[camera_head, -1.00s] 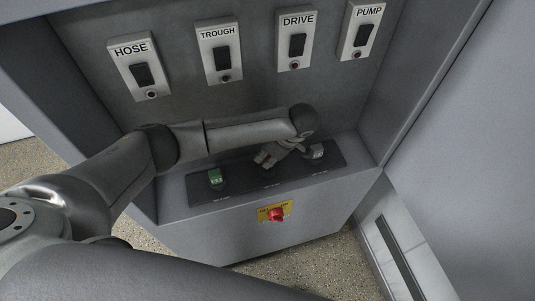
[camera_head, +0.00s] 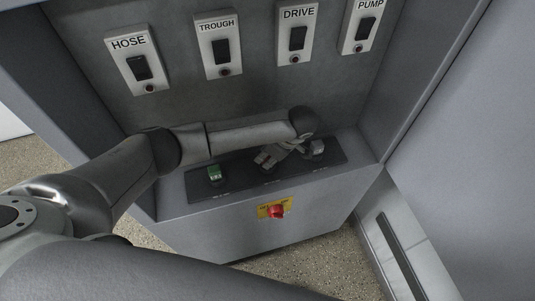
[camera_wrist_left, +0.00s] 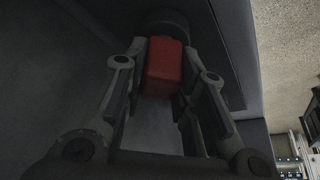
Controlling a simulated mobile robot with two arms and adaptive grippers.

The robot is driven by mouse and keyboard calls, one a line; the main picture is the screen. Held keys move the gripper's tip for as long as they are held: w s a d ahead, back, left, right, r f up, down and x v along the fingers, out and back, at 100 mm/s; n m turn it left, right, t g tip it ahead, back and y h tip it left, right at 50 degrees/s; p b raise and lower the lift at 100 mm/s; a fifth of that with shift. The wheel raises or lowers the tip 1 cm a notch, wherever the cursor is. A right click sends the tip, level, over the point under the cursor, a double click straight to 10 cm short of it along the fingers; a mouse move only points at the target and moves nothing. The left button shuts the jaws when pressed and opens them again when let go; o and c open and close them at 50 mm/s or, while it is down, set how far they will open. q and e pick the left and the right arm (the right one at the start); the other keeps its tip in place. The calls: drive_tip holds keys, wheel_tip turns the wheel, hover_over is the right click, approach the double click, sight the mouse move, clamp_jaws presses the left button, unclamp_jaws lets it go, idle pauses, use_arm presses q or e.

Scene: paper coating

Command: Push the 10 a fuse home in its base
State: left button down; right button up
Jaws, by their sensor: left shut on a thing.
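My left gripper (camera_head: 264,160) is over the middle of the dark strip (camera_head: 240,178) on the cabinet ledge. In the left wrist view my left gripper (camera_wrist_left: 160,88) is shut on a red block-shaped fuse (camera_wrist_left: 163,66). A dark round base (camera_wrist_left: 166,20) shows just beyond the fuse's far end. I cannot tell how deep the fuse sits in it. In the head view the fuse is hidden by the gripper, and its rating cannot be read. My right gripper is not in view.
A green fuse (camera_head: 214,173) stands left on the strip and a pale grey one (camera_head: 317,147) stands right, close to my gripper. A red knob (camera_head: 277,211) on a yellow plate is on the front face. Switches labelled HOSE, TROUGH, DRIVE and PUMP line the back wall.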

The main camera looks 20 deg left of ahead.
use_arm(q)
drive_tip(key=shift+f, duration=0.25)
drive_tip(key=c, duration=1.1)
unclamp_jaws()
drive_tip(key=shift+r, duration=0.1)
drive_tip(key=v, duration=1.1)
drive_tip(key=shift+r, duration=0.35)
drive_tip(key=shift+s+d, duration=0.15)
